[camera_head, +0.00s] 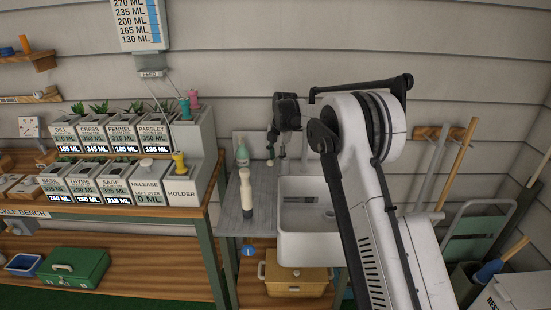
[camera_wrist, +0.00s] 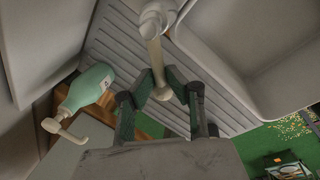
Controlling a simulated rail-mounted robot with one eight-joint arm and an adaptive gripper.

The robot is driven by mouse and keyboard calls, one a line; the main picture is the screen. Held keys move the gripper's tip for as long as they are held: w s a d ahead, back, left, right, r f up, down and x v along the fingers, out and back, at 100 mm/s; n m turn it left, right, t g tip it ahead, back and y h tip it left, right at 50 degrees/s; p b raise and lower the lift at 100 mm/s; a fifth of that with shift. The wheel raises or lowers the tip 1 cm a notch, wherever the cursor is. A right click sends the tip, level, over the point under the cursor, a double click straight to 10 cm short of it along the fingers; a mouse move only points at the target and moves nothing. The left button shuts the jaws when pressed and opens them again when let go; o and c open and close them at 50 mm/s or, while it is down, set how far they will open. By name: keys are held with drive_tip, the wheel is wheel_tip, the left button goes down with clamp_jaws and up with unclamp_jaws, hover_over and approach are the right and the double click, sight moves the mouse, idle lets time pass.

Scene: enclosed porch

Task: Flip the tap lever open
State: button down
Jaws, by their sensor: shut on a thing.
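The pale tap (camera_wrist: 157,14) stands at the edge of the sink, at the top of the wrist view. A pale arm with a rounded end, which looks like the tap lever (camera_wrist: 157,60), runs from it down between my fingers. My gripper (camera_wrist: 164,88) is shut on the rounded end of this lever, with a green-padded finger on each side. In the head view my gripper (camera_head: 276,152) points down over the back left of the sink area. My arm hides most of the tap there.
The white sink (camera_head: 302,247) is right of the ribbed grey drainboard (camera_head: 233,217). A green pump bottle (camera_wrist: 90,88) stands close to my gripper. Labelled planter bins (camera_head: 146,190) fill the bench at left.

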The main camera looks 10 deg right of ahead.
drive_tip(key=c, duration=2.1)
unclamp_jaws()
drive_tip(key=shift+s+a, duration=0.2)
drive_tip(key=shift+a, duration=0.25)
drive_tip(key=o, duration=0.3)
drive_tip(key=shift+a, duration=0.1)
drive_tip(key=shift+o, duration=0.3)
drive_tip(key=shift+s+a, duration=0.1)
drive_tip(key=shift+a, duration=0.05)
drive_tip(key=shift+d, duration=0.3)
drive_tip(key=shift+r, duration=0.2)
wheel_tip(320, 180, up, 7)
drive_tip(key=s, duration=0.1)
drive_tip(key=shift+d, duration=0.35)
